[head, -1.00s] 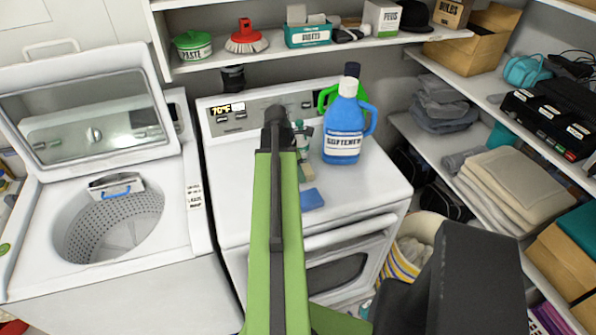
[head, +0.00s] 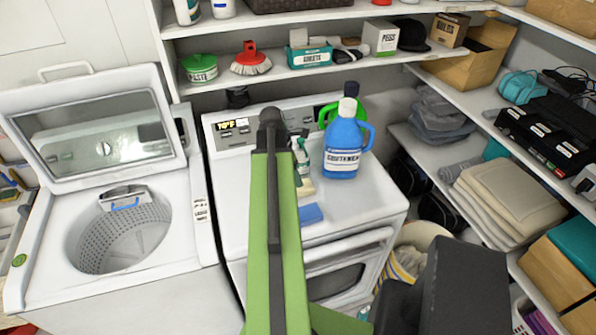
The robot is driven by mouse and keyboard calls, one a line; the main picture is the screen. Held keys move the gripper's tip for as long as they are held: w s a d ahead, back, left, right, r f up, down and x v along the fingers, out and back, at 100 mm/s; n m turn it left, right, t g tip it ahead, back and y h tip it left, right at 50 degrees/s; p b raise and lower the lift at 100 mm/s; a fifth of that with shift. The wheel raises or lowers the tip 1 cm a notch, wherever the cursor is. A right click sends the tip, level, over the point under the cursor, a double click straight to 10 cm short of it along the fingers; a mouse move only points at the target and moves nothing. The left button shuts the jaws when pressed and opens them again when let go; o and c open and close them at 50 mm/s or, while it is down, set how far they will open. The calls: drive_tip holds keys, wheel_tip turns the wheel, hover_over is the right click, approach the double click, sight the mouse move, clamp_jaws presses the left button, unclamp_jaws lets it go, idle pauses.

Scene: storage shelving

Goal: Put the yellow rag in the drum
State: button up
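The drum (head: 112,242) is the perforated tub of the top-loading washer at left, with its lid raised. A pale yellow piece (head: 306,190) lies on the white dryer top (head: 370,199), partly hidden behind my green arm; I cannot tell for sure that it is the rag. A yellow-striped cloth (head: 398,270) shows in a bin at lower right. My arm reaches up over the dryer, and its dark far end overlaps the dryer's back in the picture. My gripper (head: 298,132) seems to be the small dark part there; its fingers cannot be made out.
A blue softener bottle (head: 343,148) stands on the dryer before a green bottle (head: 327,108). A blue block (head: 311,214) and a spray bottle (head: 301,158) are beside my arm. The washer's raised lid (head: 95,128) stands behind the drum. Loaded shelves (head: 470,95) line the right wall.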

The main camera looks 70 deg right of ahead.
drive_tip(key=p+v, duration=0.2)
drive_tip(key=v, duration=0.2)
drive_tip(key=shift+w+a+r+p, duration=0.1)
drive_tip(key=shift+r+p, duration=0.25)
drive_tip(key=shift+p, duration=0.05)
drive_tip(key=w+a+m+t, duration=0.2)
drive_tip(key=w+a+m, duration=0.2)
drive_tip(key=w+a, duration=2.1)
drive_tip(key=w+a+m+y, duration=0.1)
drive_tip(key=w+a+m, duration=0.1)
drive_tip(key=a, duration=1.3)
drive_tip(key=w+a+m, duration=0.1)
drive_tip(key=w+a, duration=0.2)
drive_tip(key=a, duration=1.3)
drive_tip(key=shift+w+f+m+y, duration=0.25)
drive_tip(key=shift+f+m+y, duration=0.15)
drive_tip(key=shift+f, duration=0.05)
drive_tip(key=shift+o, duration=0.5)
drive_tip(key=shift+a, duration=0.1)
